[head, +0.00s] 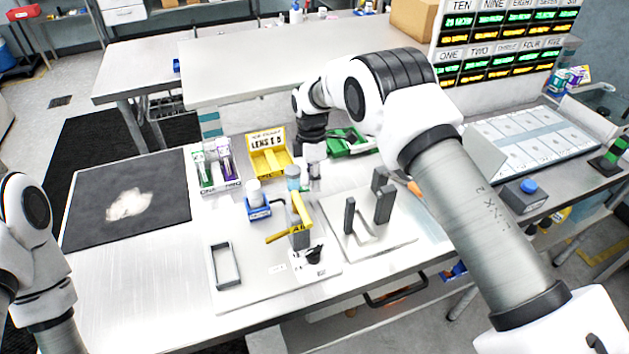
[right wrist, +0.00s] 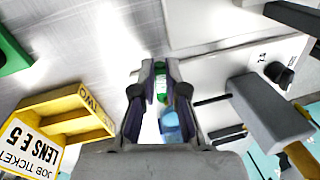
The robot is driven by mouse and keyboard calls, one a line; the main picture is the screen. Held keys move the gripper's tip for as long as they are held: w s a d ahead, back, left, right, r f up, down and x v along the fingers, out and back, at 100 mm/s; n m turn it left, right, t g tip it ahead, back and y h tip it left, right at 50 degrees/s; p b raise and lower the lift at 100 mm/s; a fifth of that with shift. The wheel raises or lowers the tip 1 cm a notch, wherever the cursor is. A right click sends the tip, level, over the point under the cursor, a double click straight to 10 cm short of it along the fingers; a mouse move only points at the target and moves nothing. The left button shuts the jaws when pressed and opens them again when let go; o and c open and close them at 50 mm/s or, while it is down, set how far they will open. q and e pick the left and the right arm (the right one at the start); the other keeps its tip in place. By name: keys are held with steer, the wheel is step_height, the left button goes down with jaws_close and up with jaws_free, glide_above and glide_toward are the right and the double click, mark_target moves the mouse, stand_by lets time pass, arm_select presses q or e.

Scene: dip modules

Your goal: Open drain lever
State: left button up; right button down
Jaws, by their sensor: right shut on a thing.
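My right gripper (head: 310,182) is low over the table beside the small fixtures. In the right wrist view (right wrist: 162,80) its fingers are shut on a small vial (right wrist: 161,88) with a green and white band. A translucent blue piece (right wrist: 170,125) shows between the fingers behind it. A black knob-like lever (head: 313,255) sits on a white base plate; it also shows in the right wrist view (right wrist: 278,72), apart from the gripper. I cannot tell whether it is the drain lever. A grey block with a yellow top (head: 300,212) stands behind it. My left gripper is out of view.
A yellow job ticket tray (head: 270,163), a blue holder (head: 258,212) with a white bottle, and a rack of purple and green packs (head: 219,185) stand around the gripper. A plate with dark upright posts (head: 383,205) is to the right. The left tabletop is mostly clear.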

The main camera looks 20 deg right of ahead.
steer(key=shift+f, duration=0.1)
steer(key=c, duration=1.2)
jaws_free()
step_height(320, 180, up, 12)
steer(key=w, duration=0.2)
steer(key=shift+f, duration=0.1)
